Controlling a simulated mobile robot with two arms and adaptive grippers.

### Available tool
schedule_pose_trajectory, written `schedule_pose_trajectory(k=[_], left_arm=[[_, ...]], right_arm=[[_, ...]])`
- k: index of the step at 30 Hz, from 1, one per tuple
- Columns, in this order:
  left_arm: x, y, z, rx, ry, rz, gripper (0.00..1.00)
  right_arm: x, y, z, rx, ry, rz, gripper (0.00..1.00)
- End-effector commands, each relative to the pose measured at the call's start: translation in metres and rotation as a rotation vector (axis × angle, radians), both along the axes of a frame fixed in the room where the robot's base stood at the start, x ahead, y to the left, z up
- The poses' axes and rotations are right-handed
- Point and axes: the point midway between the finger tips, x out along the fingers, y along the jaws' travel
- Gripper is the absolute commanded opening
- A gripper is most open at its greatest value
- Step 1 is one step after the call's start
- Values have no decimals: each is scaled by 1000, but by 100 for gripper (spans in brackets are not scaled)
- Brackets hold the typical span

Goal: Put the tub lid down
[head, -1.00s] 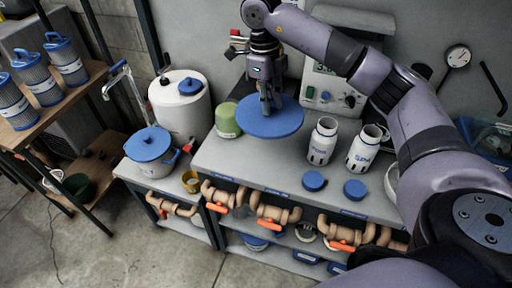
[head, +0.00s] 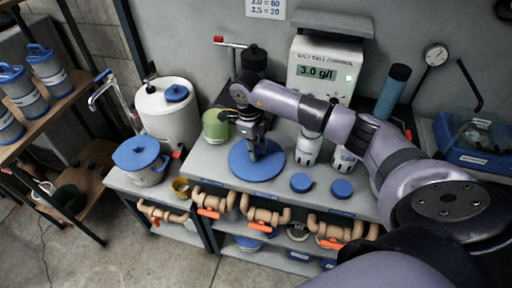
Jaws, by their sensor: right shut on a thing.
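The tub lid (head: 243,171) is a large round blue disc. It is flat and level at the front left part of the grey worktop (head: 208,158), and it looks to be on or just above the surface; I cannot tell which. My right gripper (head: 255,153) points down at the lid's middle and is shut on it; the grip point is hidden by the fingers. My left gripper is out of view.
A green-lidded jar (head: 215,125) stands behind the lid at left. White bottles (head: 307,147) stand to its right, partly behind my arm. Two small blue caps (head: 301,182) lie at the front right. A blue-lidded pot (head: 141,158) stands on the lower left bench.

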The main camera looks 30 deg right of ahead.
Motion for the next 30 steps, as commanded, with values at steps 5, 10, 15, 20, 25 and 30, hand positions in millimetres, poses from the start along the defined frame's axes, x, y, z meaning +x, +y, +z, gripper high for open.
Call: schedule_pose_trajectory(k=[5, 10, 15, 20, 25, 30], left_arm=[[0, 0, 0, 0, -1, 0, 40], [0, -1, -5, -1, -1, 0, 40], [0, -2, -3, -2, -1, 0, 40], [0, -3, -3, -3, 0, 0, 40], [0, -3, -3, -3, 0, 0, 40], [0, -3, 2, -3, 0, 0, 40]], right_arm=[[1, 0, 0, 0, -2, 0, 0], [1, 0, -5, 0, -2, -1, 0], [1, 0, -3, 0, -2, -1, 32], [1, 0, -2, 0, -1, -1, 41], [1, 0, -2, 0, -1, -1, 41], [1, 0, 2, 0, -2, -1, 41]])
